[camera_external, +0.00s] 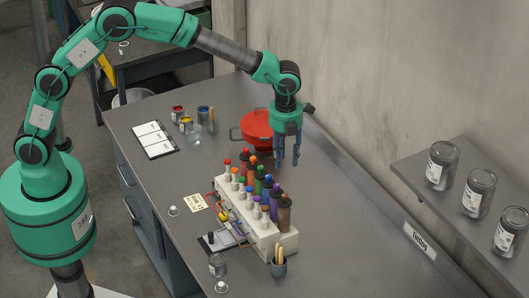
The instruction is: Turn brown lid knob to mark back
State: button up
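My gripper (288,163) points straight down over the grey workbench (330,220), just right of and in front of a red round pot (256,124). Its two blue-grey fingers are apart, with nothing seen between them. The red pot has dark side handles, and my gripper partly covers its right side.
Several colour-capped bottles fill the rack, in front of my gripper. Small paint tins (203,114) and a white card sheet (153,140) lie left of the pot. A cup with sticks (278,268) stands near the front. A wall shelf (462,215) holds three jars at right.

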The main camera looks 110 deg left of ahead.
aim_at(285, 194)
jog(key=shift+w+a+f, duration=0.1)
jog(key=shift+a+f, duration=0.15)
jog(key=shift+f, duration=0.1)
notch_tip(285, 194, down, 14)
jog(key=shift+r+p, duration=0.2)
jog(key=shift+p, duration=0.7)
grip_shut()
